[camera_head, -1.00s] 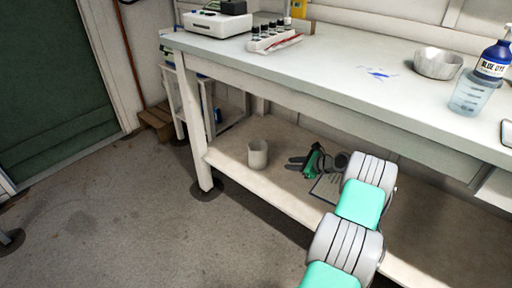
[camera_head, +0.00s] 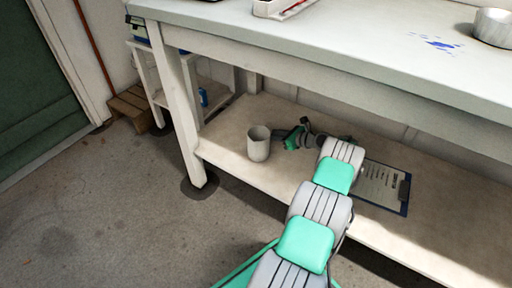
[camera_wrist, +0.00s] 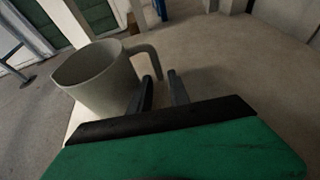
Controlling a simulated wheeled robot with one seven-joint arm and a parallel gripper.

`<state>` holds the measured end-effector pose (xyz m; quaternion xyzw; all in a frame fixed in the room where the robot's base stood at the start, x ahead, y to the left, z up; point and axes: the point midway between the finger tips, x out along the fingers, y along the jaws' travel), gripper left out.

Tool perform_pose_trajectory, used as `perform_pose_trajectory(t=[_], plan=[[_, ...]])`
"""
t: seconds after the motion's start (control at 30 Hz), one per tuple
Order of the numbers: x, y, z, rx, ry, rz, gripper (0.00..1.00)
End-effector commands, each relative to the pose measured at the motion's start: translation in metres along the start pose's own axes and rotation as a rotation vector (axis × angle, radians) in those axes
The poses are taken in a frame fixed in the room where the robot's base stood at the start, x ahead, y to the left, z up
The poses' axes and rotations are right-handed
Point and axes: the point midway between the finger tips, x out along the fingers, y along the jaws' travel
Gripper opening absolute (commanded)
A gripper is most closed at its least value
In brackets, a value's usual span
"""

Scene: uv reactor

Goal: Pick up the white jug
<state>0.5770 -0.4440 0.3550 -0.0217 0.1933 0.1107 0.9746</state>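The white jug (camera_head: 259,146) stands upright on the lower shelf of the bench, near its left end. In the wrist view the jug (camera_wrist: 93,80) is large at upper left, with its handle (camera_wrist: 147,50) curving toward my fingers. My gripper (camera_wrist: 162,82) is open, its two dark fingers apart. The handle's lower end shows between the fingertips in the picture; I cannot tell whether they touch it.
The lower shelf (camera_head: 225,135) has bare room around the jug. A clipboard (camera_head: 383,183) lies on it to the right. The bench top (camera_head: 330,35) hangs over the shelf, and a white leg (camera_head: 180,110) stands left of the jug. A wooden crate (camera_head: 133,105) is on the floor.

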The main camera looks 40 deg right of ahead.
Motion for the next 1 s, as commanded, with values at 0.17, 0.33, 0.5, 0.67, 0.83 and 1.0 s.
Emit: perform_pose_trajectory(t=[0.17,0.33,0.5,0.67,0.83,1.0], plan=[[0.033,0.002,-0.011,-0.001,0.001,-0.001,0.22],[0.044,0.002,-0.005,-0.001,0.001,-0.002,0.22],[0.044,0.002,-0.004,0.0,0.001,-0.001,0.18],[0.044,0.003,-0.004,0.0,0.001,-0.001,0.05],[0.044,0.003,-0.004,-0.001,0.001,0.0,0.0],[0.044,0.003,-0.004,-0.001,0.001,0.0,0.0]])
